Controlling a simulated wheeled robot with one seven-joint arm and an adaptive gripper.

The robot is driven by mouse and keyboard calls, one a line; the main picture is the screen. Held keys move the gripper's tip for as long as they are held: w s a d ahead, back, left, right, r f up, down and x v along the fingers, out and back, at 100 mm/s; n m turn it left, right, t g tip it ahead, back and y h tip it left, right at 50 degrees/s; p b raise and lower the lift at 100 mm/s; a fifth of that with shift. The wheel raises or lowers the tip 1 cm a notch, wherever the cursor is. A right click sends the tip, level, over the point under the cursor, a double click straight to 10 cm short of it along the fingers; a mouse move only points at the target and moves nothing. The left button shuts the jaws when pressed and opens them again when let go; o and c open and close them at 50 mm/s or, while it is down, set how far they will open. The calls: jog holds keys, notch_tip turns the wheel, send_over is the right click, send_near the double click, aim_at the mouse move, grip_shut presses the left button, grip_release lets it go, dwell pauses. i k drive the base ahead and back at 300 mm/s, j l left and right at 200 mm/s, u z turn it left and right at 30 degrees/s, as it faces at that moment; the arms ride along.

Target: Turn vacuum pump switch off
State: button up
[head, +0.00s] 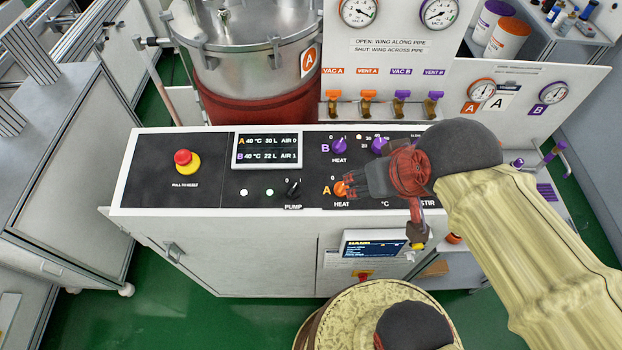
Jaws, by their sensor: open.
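The black pump switch (293,187) is a small knob above the PUMP label on the sloped black control panel. A small "0" mark shows above its left side; its exact setting is too small to tell. My gripper (351,185) is open, to the right of the pump switch and apart from it. Its fingers are at the orange A heat knob (340,189), partly overlapping it; whether they touch cannot be told. My gripper and arm hide part of the panel's right side.
Purple B knobs (379,146) stand above the gripper. A display (267,150) and red emergency stop button (183,158) lie left. A steel vessel (240,60) and orange- and purple-handled valves (367,96) stand behind.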

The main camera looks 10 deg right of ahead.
aim_at(293, 192)
jog(key=k+l+u, duration=0.1)
jog(key=u, duration=0.7)
jog(key=l, duration=0.1)
